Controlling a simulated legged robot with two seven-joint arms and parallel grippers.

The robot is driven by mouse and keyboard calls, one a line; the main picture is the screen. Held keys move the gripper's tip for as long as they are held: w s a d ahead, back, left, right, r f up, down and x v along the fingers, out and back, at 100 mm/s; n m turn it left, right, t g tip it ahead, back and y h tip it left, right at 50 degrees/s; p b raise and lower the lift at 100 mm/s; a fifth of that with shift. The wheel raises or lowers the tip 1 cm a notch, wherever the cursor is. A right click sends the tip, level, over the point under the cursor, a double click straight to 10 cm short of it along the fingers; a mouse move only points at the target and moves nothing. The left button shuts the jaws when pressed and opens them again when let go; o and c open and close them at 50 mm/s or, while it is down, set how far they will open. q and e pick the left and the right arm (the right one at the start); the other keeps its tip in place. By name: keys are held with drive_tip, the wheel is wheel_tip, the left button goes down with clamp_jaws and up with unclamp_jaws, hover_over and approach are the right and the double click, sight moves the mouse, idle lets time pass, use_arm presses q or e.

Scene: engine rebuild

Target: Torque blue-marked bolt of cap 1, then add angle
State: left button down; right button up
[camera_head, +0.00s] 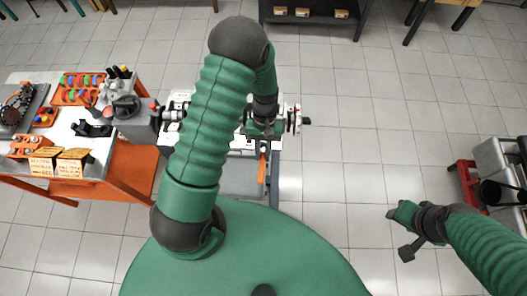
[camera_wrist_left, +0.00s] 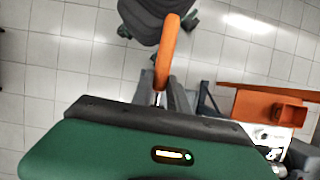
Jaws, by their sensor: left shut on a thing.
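My left gripper (camera_head: 262,128) is over the engine on its stand (camera_head: 292,118), at the top middle of the head view. It is shut on an orange-handled tool, probably the wrench. The orange handle (camera_head: 262,170) points toward my body; it also shows in the left wrist view (camera_wrist_left: 168,45), beyond the gripper's green body. My left arm hides much of the engine. Cap 1, the blue-marked bolt and the tool's working end cannot be made out. My right gripper (camera_head: 397,214) hangs over bare floor at the right, away from the engine; its fingers are too small to read.
A workbench (camera_head: 75,185) at the left holds trays of coloured parts (camera_head: 80,88), small cartons (camera_head: 72,160) and dark parts. A grey machine on a red frame (camera_head: 468,180) stands at the right edge. The tiled floor between engine and right arm is clear.

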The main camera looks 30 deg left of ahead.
use_arm(q)
drive_tip(key=shift+s+a+m+y+p, duration=0.3)
drive_tip(key=shift+s+a+m, duration=0.1)
drive_tip(key=shift+a+m, duration=0.35)
drive_tip(key=shift+s+a+m+y+p, duration=0.2)
drive_tip(key=shift+s+a+m+p, duration=0.15)
drive_tip(key=shift+a+m, duration=0.35)
idle(3.6)
drive_tip(key=shift+a, duration=0.2)
drive_tip(key=shift+s+a+m+g, duration=0.2)
drive_tip(key=shift+a+m+g, duration=0.15)
drive_tip(key=shift+a, duration=0.35)
drive_tip(key=shift+a, duration=0.15)
drive_tip(key=shift+s+a+m+y, duration=0.1)
drive_tip(key=shift+a+m+y, duration=0.3)
drive_tip(key=shift+a+m, duration=0.2)
drive_tip(key=shift+a, duration=0.15)
drive_tip(key=shift+a+m, duration=0.6)
drive_tip(key=shift+a, duration=0.05)
